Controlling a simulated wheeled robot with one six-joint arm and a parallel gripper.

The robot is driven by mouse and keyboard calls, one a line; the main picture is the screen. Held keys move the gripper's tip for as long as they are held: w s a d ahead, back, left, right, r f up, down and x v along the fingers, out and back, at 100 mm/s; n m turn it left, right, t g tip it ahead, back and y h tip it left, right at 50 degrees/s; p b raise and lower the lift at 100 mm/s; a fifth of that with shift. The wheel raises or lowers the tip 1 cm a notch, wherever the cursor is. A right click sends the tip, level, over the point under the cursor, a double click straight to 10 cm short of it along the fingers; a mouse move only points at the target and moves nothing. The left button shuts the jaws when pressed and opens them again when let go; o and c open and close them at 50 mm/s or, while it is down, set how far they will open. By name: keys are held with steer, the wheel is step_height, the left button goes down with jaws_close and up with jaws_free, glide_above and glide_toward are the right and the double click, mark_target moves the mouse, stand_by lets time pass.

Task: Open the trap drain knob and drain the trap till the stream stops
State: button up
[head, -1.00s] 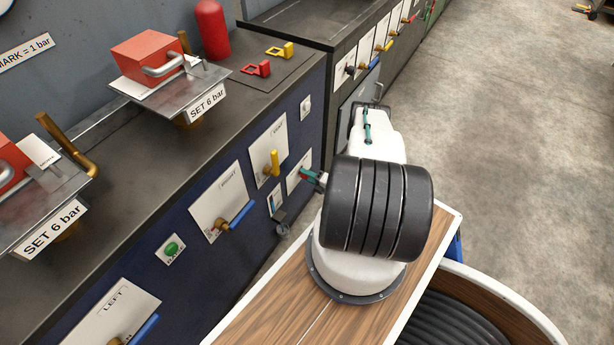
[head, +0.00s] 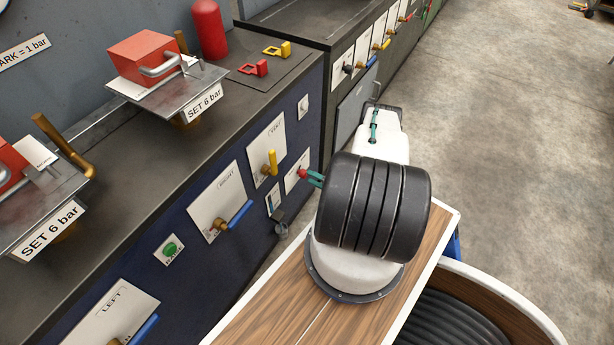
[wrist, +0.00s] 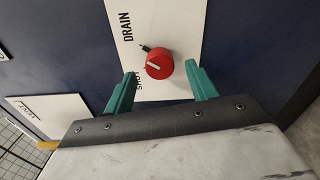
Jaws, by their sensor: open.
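The red drain knob (wrist: 159,64) sits on a white plate (wrist: 180,20) marked DRAIN and SHUT in the wrist view. A pale pointer line shows on its face, and a small black mark lies beside it. In the head view the knob (head: 302,174) shows as a small red spot on the blue panel. My gripper (wrist: 160,75) is open, with its teal fingers on either side of the knob's lower part and gaps on both sides. In the head view the fingertips (head: 314,179) are close to the knob. No stream is visible.
A sight gauge (head: 273,200) and a small clear cup (head: 281,230) sit below the knob. Open floor (head: 490,110) lies to the right.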

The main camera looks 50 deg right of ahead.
steer(key=shift+s+d, duration=0.15)
steer(key=shift+s, duration=0.8)
steer(key=shift+s+d, duration=0.1)
steer(key=shift+s, duration=0.8)
